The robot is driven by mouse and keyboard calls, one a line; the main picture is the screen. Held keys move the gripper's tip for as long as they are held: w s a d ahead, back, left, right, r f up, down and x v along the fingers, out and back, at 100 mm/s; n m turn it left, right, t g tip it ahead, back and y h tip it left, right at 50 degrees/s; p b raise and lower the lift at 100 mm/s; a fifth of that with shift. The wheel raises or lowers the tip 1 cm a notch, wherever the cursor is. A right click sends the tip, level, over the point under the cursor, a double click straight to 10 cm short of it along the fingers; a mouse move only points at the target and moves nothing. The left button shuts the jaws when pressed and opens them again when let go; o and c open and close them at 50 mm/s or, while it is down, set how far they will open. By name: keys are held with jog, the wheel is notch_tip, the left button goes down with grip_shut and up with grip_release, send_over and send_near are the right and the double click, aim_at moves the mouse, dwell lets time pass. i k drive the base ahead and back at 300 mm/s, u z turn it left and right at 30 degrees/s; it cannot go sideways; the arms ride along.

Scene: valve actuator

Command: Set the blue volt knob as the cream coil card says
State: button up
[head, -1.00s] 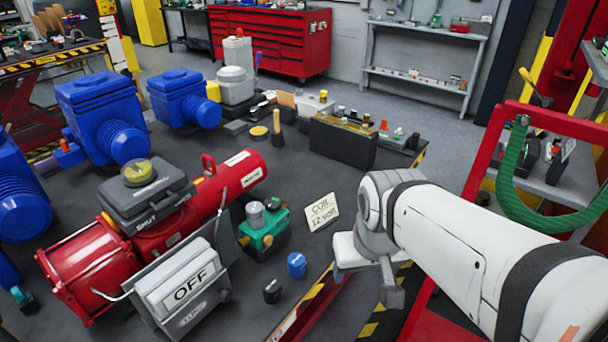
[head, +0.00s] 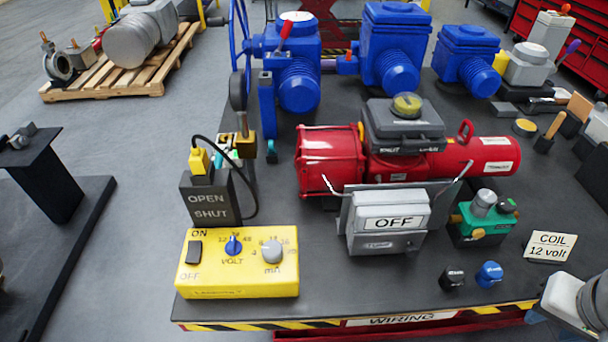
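The blue volt knob (head: 233,246) is on the top of a yellow box (head: 238,288), at the lower left in the head view. Small numbers arc over it, one looking like 12 at its left. Its light mark seems to point about straight up, but it is too small to be sure. The cream coil card (head: 550,246) stands at the right of the bench and reads "COIL 12 volt". Part of my white and grey arm shows at the lower right edge, far from the knob. No gripper fingers can be made out.
Beside the knob are a black ON/OFF switch (head: 194,252) and a grey knob (head: 272,251). Behind the box stands a dark OPEN/SHUT block (head: 210,203) with a cable. A loose blue cap (head: 489,273) and black cap (head: 453,279) lie near the bench's front edge.

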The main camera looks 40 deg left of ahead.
aim_at(233, 247)
jog(key=u, duration=2.4)
jog(key=k, duration=0.9)
jog(key=z, duration=0.05)
jog(key=i, duration=0.9)
jog(key=u, duration=0.1)
